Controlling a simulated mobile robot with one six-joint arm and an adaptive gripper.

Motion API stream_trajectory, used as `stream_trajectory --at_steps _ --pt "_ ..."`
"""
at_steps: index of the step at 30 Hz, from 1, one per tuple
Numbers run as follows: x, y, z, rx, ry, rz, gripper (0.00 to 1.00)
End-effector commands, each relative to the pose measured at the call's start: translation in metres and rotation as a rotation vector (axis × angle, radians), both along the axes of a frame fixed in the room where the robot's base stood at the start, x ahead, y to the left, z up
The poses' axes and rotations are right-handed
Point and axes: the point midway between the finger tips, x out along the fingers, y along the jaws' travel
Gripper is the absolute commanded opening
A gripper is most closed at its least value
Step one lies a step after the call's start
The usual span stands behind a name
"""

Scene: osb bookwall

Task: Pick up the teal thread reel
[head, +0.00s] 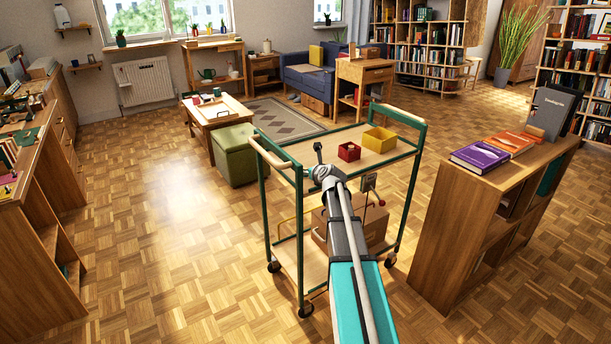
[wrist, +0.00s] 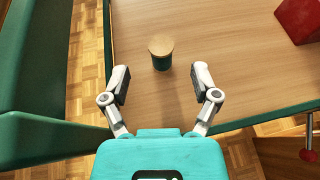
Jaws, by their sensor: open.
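The teal thread reel (wrist: 161,52) stands upright on the wooden top of the trolley in the wrist view. It has a pale wooden disc on top and a dark teal side. My gripper (wrist: 161,80) is open and empty, its two fingers spread left and right. The reel is beyond the fingertips, near the middle of the gap between them, and apart from both. In the head view my arm reaches over the trolley (head: 390,162), and I cannot pick out the reel there.
A red box (head: 349,151) and a yellow box (head: 379,139) stand on the trolley top, right of my gripper. The red box also shows in the wrist view (wrist: 300,18). Green rails edge the trolley. A low bookcase (head: 470,210) stands to its right.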

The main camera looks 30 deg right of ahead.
Motion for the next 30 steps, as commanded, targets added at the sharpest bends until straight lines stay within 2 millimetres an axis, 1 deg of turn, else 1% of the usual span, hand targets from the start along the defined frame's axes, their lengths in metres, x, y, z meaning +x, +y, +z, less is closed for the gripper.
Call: stream_trajectory --at_steps 11,14,24,30 --pt "0.002 0.0 -0.001 0.0 0.0 0.0 0.79" --pt "0.008 -0.001 -0.003 0.0 0.0 0.001 0.79" --pt "0.043 -0.006 -0.016 0.001 0.0 0.002 0.79" --pt "0.05 -0.006 -0.018 0.0 0.0 0.001 0.79"
